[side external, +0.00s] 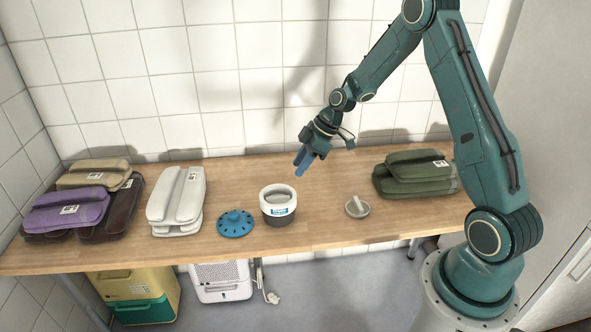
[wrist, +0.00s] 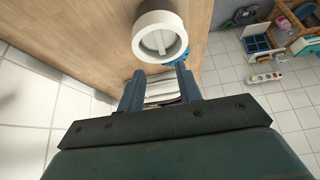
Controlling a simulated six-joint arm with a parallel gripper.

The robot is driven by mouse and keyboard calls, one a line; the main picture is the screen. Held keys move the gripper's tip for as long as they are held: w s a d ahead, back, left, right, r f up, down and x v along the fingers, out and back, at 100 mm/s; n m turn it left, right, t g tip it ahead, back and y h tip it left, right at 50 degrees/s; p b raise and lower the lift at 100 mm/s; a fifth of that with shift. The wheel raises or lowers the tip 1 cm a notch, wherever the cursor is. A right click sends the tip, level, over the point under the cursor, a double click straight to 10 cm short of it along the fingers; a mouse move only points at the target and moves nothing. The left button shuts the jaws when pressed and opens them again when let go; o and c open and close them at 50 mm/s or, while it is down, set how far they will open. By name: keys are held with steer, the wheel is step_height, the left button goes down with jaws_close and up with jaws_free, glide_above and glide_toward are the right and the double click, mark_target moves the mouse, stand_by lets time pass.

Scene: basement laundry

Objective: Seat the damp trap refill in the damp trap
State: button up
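The damp trap (side external: 278,213) is a round pot with a white top, a dark base and a blue-and-white label, upright on the wooden table. In the wrist view the damp trap (wrist: 139,38) shows a white rim and a grey inside with a pale bar across it. A small grey disc with a raised tab, which looks like the refill (side external: 353,211), lies on the table to the right of the pot. The blue slotted lid (side external: 235,224) lies to the left. My gripper (side external: 302,162) is above and behind the pot, open and empty; its fingers (wrist: 159,76) stand apart.
White folded towels (side external: 175,195) and purple ones (side external: 65,213) stand at the left, green ones (side external: 415,175) at the right. The table (side external: 330,235) is clear around the disc. Bins (side external: 130,290) and a white appliance (side external: 220,282) are beneath.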

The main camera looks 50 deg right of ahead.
steer(key=shift+r, duration=0.1)
steer(key=s+a+r+m+h, duration=0.1)
steer(key=s+a+r+m, duration=0.1)
steer(key=s+a+r, duration=0.45)
steer(key=s+a+r+m+h, duration=0.15)
steer(key=s+r, duration=0.25)
steer(key=r, duration=0.6)
steer(key=s+a+r+m+h, duration=0.1)
steer(key=s+a+r+m, duration=0.1)
steer(key=s, duration=0.7)
steer(key=s+a+r+m+t, duration=0.1)
steer(key=s+a+r+m, duration=0.1)
steer(key=s, duration=0.7)
steer(key=shift+s+a+r+m+h, duration=0.4)
steer(key=shift+r+m, duration=0.25)
steer(key=shift+r, duration=0.1)
